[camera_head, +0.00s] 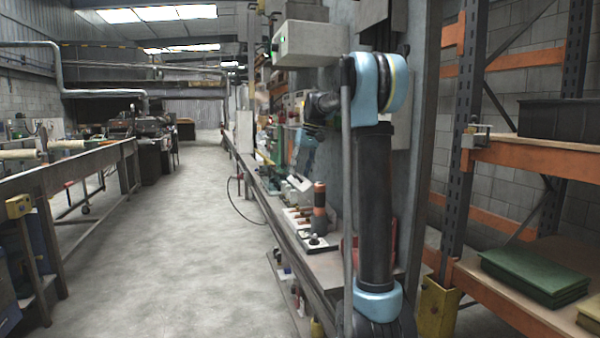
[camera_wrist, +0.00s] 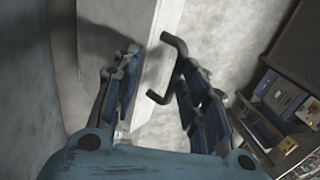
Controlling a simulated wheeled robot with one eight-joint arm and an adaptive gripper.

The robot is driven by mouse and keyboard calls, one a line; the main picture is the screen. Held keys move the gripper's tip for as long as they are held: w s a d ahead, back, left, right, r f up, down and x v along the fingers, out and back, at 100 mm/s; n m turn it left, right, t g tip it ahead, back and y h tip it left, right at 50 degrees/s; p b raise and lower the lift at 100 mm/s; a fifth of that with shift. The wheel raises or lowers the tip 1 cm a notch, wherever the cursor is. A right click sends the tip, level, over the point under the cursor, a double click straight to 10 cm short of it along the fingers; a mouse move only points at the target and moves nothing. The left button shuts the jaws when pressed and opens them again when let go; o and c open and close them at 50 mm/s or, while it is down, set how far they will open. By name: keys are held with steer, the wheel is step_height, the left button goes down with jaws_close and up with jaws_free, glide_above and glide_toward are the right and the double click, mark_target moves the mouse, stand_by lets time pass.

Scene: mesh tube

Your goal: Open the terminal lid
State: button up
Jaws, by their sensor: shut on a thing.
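In the wrist view my gripper (camera_wrist: 160,62) has its two blue-padded fingers apart, one on each side of a dark bent handle (camera_wrist: 157,96) and a pale panel edge. The handle sticks out from a pale grey box-like body (camera_wrist: 150,35), which looks like the terminal with its lid. My gripper is shut on the handle; the right finger overlaps its bar and hides the exact contact. In the head view my gripper (camera_head: 304,152) hangs at the end of my arm over the workbench. I cannot make out the lid there.
A long workbench (camera_head: 272,205) holds a tray of small parts and an orange-and-dark upright tool (camera_head: 319,210) below my gripper. A grey wall box (camera_head: 314,43) hangs above. Orange-and-black shelving (camera_head: 520,160) stands at right. The floor aisle (camera_head: 165,245) at left is clear.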

steer(key=v, duration=1.2)
steer(key=shift+c, duration=0.3)
steer(key=shift+f, duration=0.1)
